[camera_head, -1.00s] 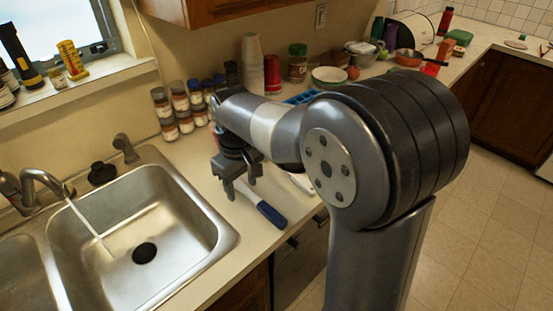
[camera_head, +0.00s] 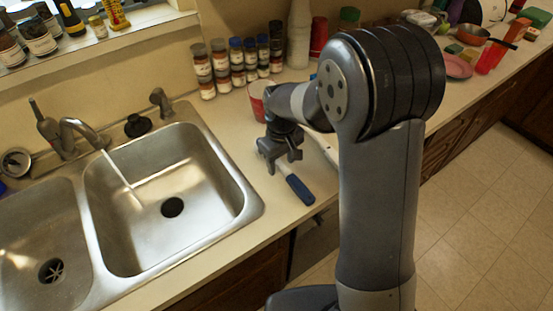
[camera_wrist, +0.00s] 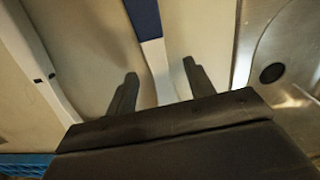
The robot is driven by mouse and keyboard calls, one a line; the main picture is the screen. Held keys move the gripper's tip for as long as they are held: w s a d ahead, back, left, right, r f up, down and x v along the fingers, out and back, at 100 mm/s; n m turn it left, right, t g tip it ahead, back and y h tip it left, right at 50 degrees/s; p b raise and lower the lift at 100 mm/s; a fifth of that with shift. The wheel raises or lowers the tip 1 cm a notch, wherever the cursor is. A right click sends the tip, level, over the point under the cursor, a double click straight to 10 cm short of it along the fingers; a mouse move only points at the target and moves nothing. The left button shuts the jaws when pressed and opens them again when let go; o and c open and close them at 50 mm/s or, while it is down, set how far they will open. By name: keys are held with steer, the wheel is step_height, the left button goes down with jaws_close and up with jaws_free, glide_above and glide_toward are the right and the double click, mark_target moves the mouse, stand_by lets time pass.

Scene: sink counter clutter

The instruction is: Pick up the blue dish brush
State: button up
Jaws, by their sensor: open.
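The dish brush lies on the counter to the right of the sink. Its blue handle (camera_head: 300,190) points toward the counter's front edge, and a pale section runs back under my gripper. My gripper (camera_head: 283,162) is open and empty, pointing down over the pale section. In the wrist view, the blue part of the brush (camera_wrist: 145,18) is at the top, and its white part runs down between the two fingers of my gripper (camera_wrist: 160,72). The brush's head is hidden behind the gripper body. Whether the fingers reach down to the counter is unclear.
The double sink (camera_head: 235,180) with running water is to the left. A red cup (camera_head: 258,98) stands just behind my gripper, and stacked spice jars (camera_head: 237,70) stand along the wall. A white object (camera_head: 326,145) lies close on the right, partly behind my arm.

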mark_target(281, 164)
steer(key=shift+f, duration=0.7)
steer(key=shift+c, duration=0.5)
steer(key=c, duration=1)
step_height(281, 164, up, 10)
steer(key=shift+r+b, duration=0.1)
steer(key=shift+b, duration=0.5)
steer(key=o, duration=0.5)
steer(key=c, duration=0.4)
steer(key=shift+o, duration=0.2)
